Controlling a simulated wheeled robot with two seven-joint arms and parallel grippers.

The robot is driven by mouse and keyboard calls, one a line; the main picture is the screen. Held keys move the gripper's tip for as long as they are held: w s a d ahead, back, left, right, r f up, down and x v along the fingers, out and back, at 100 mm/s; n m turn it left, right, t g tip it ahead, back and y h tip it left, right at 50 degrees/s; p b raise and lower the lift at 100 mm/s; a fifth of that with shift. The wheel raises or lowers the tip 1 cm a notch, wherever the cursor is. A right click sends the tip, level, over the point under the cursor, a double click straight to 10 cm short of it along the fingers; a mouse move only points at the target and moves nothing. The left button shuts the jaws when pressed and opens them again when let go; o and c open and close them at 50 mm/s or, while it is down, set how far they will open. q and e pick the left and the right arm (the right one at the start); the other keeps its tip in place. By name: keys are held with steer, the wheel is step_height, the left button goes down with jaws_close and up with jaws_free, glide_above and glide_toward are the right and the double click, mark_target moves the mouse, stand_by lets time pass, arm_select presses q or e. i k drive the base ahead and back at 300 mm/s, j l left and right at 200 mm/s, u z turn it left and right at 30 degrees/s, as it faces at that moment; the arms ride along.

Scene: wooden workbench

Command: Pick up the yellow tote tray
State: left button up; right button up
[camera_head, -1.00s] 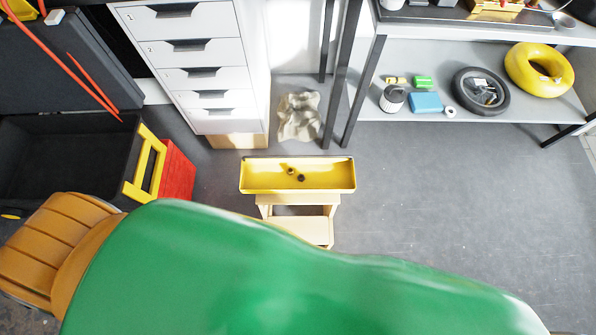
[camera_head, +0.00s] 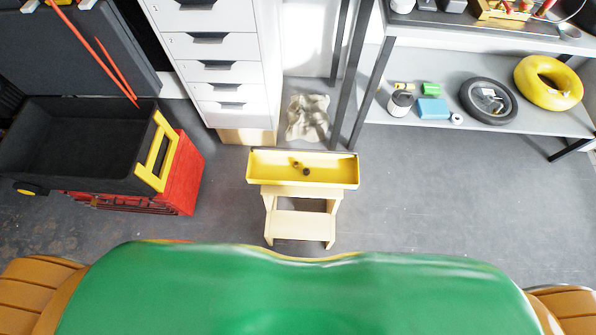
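The yellow tote tray (camera_head: 270,169) is a long, shallow tray in the middle of the view. It rests on a small pale wooden step stool (camera_head: 300,224) that stands on the floor. A few small dark round pieces (camera_head: 303,169) lie inside the tray. My own green body fills the bottom of the view, between the tray and me. Neither of my grippers shows in the view.
A black bin with a yellow handle (camera_head: 158,150) sits on a red crate (camera_head: 185,178) at the left. A white drawer cabinet (camera_head: 222,70) and a grey shelf (camera_head: 440,110) with a yellow ring (camera_head: 550,82) stand behind. The grey floor (camera_head: 440,200) at right is clear.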

mark_target(263, 166)
steer(key=k+l+u, duration=0.15)
steer(key=l, duration=0.2)
steer(key=k+l+u, duration=0.35)
steer(key=l, duration=0.3)
steer(key=l+u, duration=0.35)
steer(key=l, duration=0.2)
steer(key=l+u, duration=0.35)
steer(key=l, duration=0.25)
steer(key=l+u, duration=0.35)
steer(key=l, duration=0.25)
steer(key=i+l+u, duration=0.85)
steer(key=l, duration=0.2)
